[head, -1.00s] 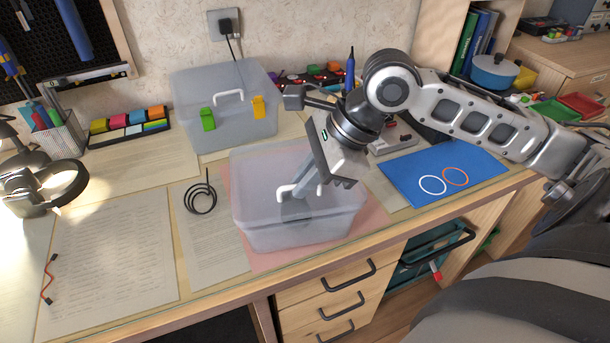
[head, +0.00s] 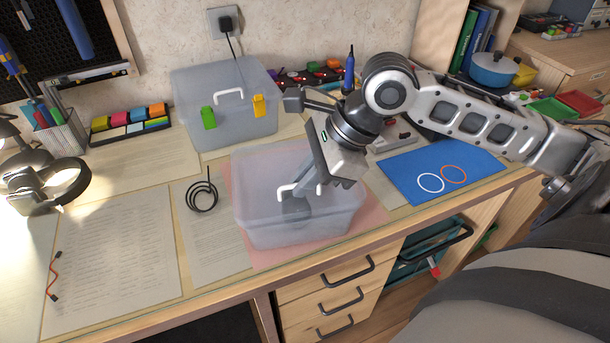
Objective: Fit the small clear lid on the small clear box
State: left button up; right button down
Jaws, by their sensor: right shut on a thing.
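The small clear box (head: 290,232) stands upright on a pink sheet at the front middle of the desk. The small clear lid (head: 258,172) lies over the top of the box, level with its rim as far as I see. Whether its edges are seated all around is hard to tell through the cloudy plastic. My right gripper (head: 296,192) points down over the lid and is shut on its white handle (head: 284,191); the fingers partly hide the handle. My left gripper is out of view.
A larger clear box (head: 225,125) with green and yellow clips stands behind. A black coil (head: 201,196) lies left of the small box on paper. A blue folder (head: 440,168) with two rings lies to the right. The desk's front edge is close to the box.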

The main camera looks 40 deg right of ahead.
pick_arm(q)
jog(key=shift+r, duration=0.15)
pick_arm(e)
jog(key=shift+f, duration=1.15)
jog(key=c, duration=1.5)
grip_release()
jog(key=shift+s+d+r+p, duration=0.2)
jog(key=shift+d+r+p, duration=0.15)
jog(key=shift+r, duration=0.15)
pick_arm(q)
jog(key=p, duration=0.1)
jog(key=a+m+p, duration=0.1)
jog(key=p, duration=0.1)
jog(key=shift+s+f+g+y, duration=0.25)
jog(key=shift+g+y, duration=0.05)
pick_arm(e)
jog(key=v, duration=1.4)
jog(key=shift+s+r, duration=0.15)
jog(key=shift+r, duration=0.2)
